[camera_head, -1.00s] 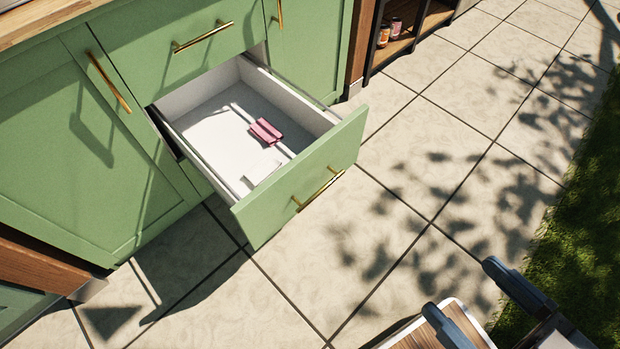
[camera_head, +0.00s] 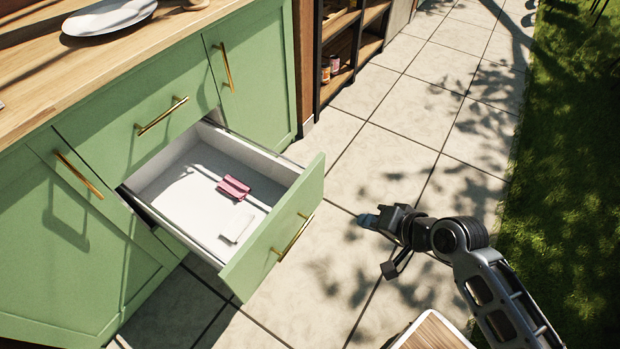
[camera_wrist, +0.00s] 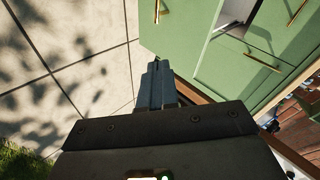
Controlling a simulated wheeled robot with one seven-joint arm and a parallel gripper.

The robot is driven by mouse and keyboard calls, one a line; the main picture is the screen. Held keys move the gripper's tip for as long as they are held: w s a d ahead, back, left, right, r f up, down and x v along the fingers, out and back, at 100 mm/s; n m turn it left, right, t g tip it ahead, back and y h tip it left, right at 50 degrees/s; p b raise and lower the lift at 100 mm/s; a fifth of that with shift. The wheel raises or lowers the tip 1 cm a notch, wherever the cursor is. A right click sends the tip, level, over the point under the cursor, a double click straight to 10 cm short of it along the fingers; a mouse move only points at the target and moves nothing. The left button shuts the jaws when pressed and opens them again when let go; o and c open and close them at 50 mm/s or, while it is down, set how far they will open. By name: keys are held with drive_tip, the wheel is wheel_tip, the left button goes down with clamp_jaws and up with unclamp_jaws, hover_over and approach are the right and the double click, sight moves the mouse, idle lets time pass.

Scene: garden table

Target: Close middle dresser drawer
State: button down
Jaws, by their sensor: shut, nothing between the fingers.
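The middle dresser drawer (camera_head: 272,236) is pulled far out of the green dresser (camera_head: 108,92) in the head view. Its front carries a gold bar handle (camera_head: 296,238). Inside lie a pink object (camera_head: 234,188) and a small white item (camera_head: 238,227). My gripper (camera_head: 368,220) is to the right of the drawer front, apart from it, with its fingers towards the drawer. In the wrist view my gripper (camera_wrist: 157,66) is shut and empty, with the green drawer front (camera_wrist: 245,68) and its handle (camera_wrist: 262,62) ahead to the right.
A wooden countertop (camera_head: 30,88) with a white plate (camera_head: 108,17) is above the dresser. A dark shelf unit (camera_head: 345,50) with small jars stands behind. A wood-topped piece (camera_head: 432,332) is at the bottom. Paved floor (camera_head: 385,150) lies open around the drawer, with grass (camera_head: 560,190) at right.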

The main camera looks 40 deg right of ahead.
drive_tip(key=w+d+r+m+y+p, duration=0.1)
drive_tip(key=w+r+m+y, duration=0.15)
drive_tip(key=w, duration=0.35)
drive_tip(key=b, duration=0.2)
approach(301, 188)
drive_tip(key=s+f+x, duration=0.1)
drive_tip(key=x, duration=0.4)
drive_tip(key=shift+w+a+r+h, duration=0.1)
drive_tip(key=shift+w+r+h, duration=0.05)
drive_tip(key=shift+w, duration=0.3)
drive_tip(key=shift+w+a+r+h, duration=0.1)
drive_tip(key=shift+w+r, duration=0.05)
drive_tip(key=shift+w, duration=0.25)
drive_tip(key=shift+w, duration=0.1)
